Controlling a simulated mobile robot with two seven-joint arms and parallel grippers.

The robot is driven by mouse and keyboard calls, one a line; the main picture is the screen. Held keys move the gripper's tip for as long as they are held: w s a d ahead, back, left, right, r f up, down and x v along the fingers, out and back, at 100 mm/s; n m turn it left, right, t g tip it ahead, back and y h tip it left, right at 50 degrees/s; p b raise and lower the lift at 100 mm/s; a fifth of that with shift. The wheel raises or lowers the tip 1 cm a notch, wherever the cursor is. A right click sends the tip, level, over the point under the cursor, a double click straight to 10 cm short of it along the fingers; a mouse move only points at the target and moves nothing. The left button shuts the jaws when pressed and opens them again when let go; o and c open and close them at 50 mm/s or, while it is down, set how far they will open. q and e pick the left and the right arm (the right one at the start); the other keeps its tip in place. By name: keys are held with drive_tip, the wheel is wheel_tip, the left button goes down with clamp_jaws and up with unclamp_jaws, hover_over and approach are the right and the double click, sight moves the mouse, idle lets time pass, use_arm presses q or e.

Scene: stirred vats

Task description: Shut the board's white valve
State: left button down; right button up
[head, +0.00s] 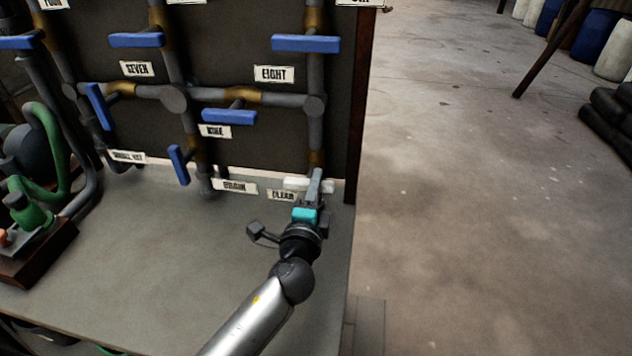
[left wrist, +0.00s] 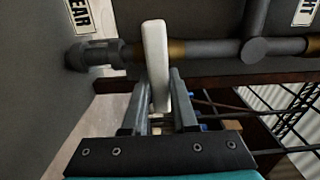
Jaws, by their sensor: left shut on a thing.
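The white valve handle (head: 293,184) is at the lower right of the dark pipe board, by the label that reads CLEAR (head: 282,196). It lies crosswise to its vertical pipe (head: 316,135). My left gripper (head: 314,184) is at the handle and hides part of it. In the left wrist view the white handle (left wrist: 155,55) stands between the two fingers (left wrist: 156,95), and they are shut on it. There the handle also runs across the pipe (left wrist: 205,49). My right gripper is not in view.
Several blue valve handles, such as one beside the NINE label (head: 229,116), sit on the board above and to the left. A green pump-like device (head: 30,212) stands on the grey bench (head: 160,255) at left. The floor (head: 480,200) to the right is open.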

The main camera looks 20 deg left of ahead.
use_arm(q)
drive_tip(key=shift+m, duration=0.3)
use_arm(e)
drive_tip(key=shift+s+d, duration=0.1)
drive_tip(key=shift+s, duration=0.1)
use_arm(q)
drive_tip(key=c, duration=0.7)
unclamp_jaws()
drive_tip(key=b+v, duration=0.1)
drive_tip(key=v, duration=1.4)
drive_tip(key=shift+b, duration=0.4)
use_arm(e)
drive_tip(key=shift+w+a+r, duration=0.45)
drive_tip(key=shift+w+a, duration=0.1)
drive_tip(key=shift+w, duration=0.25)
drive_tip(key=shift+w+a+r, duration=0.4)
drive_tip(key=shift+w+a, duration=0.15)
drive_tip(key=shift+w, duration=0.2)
use_arm(q)
drive_tip(key=shift+s, duration=0.2)
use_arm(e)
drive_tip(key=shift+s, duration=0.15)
